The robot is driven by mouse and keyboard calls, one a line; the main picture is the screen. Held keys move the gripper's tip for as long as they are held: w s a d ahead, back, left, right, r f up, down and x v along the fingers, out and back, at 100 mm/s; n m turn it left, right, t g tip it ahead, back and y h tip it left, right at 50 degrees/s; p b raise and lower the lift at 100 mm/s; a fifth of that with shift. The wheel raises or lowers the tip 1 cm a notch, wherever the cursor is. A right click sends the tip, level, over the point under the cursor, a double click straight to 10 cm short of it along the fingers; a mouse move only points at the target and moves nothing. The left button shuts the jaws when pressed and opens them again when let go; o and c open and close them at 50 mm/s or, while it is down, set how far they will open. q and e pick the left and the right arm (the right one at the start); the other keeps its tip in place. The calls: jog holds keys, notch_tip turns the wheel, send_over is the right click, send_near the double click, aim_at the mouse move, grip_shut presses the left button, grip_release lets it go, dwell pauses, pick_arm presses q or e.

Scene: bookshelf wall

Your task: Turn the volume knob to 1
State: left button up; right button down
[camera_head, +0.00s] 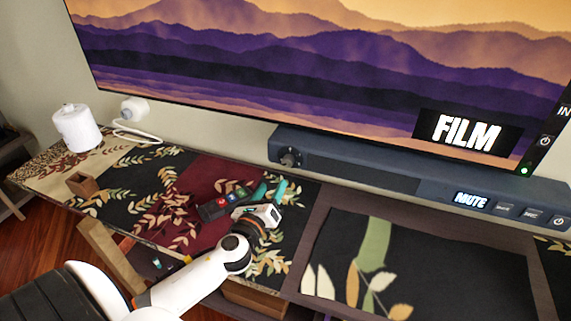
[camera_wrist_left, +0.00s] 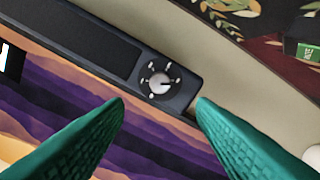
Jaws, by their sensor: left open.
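The volume knob (camera_head: 290,157) is a small round dial on the left end of the dark soundbar (camera_head: 380,179). In the left wrist view the knob (camera_wrist_left: 160,83) has white marks around it, and I cannot read its setting for sure. My left gripper (camera_head: 270,190) has teal fingers and is open and empty, in front of and a little below the knob. In the left wrist view its fingertips (camera_wrist_left: 160,103) stand apart on either side of the knob's line, not visibly touching it. My right gripper is not in view.
A large television (camera_head: 330,70) showing FILM hangs above the soundbar. A dark remote with coloured buttons (camera_head: 220,204) lies by my left gripper on the leaf-patterned cabinet top (camera_head: 160,205). A white cylinder (camera_head: 77,128) and a small wooden box (camera_head: 82,184) stand at the left.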

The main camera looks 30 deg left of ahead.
aim_at(286, 163)
pick_arm(q)
jog(key=x, duration=1.1)
jog(key=shift+a, duration=0.1)
jog(key=c, duration=1)
